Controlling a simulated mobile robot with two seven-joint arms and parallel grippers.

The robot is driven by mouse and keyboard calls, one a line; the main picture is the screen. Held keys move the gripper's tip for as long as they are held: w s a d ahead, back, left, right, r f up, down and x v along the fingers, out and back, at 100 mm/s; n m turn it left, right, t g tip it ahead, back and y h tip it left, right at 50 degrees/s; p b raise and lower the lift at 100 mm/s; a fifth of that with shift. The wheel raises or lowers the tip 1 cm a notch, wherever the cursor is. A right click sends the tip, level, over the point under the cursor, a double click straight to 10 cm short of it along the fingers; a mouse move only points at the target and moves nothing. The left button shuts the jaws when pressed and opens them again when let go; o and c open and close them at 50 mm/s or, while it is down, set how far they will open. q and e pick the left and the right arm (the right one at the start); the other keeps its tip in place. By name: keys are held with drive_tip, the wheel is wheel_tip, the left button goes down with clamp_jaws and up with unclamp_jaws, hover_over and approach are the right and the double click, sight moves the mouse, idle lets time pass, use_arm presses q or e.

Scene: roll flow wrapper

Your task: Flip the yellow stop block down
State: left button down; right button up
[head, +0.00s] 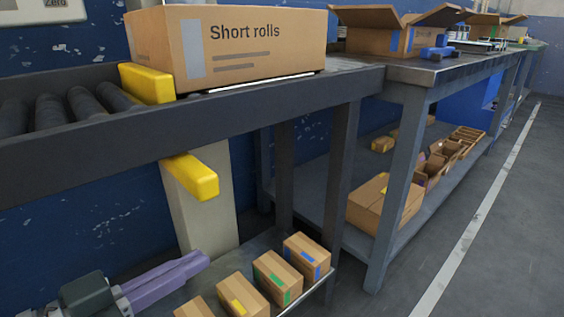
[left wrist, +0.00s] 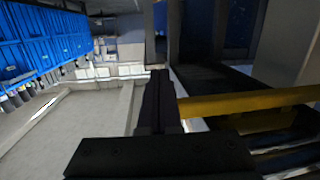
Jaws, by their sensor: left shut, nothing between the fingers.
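The yellow stop block (head: 146,84) stands up at the end of the rollers, against the left end of the "Short rolls" box (head: 240,45). A second yellow piece (head: 190,177) sticks out below the conveyor's side rail; the rail hides whether the two are joined. My left gripper (head: 196,263), with purple fingers, is at the lower left, below and apart from the yellow pieces. Its fingers are shut and empty. In the left wrist view its dark fingers (left wrist: 158,100) show at the centre, with a yellow bar (left wrist: 250,102) to their right. My right gripper is not in view.
The dark conveyor rail (head: 200,118) runs above my left gripper. A pale post (head: 200,205) stands below it. Small cartons (head: 278,278) sit on a low shelf right of the gripper. An open box (head: 385,38) is on the bench behind. The floor at right is clear.

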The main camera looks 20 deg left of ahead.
use_arm(q)
drive_tip(key=s+a+r+m+t+h, duration=0.2)
drive_tip(key=s+a+r+t+h, duration=0.1)
drive_tip(key=a+r, duration=0.3)
drive_tip(key=shift+s+a+r+t+h, duration=0.2)
drive_tip(key=shift+s+r+t+h, duration=0.2)
drive_tip(key=shift+s+h, duration=0.15)
drive_tip(key=shift+y, duration=0.25)
drive_tip(key=x, duration=1)
drive_tip(key=shift+r, duration=0.1)
drive_tip(key=shift+s, duration=0.1)
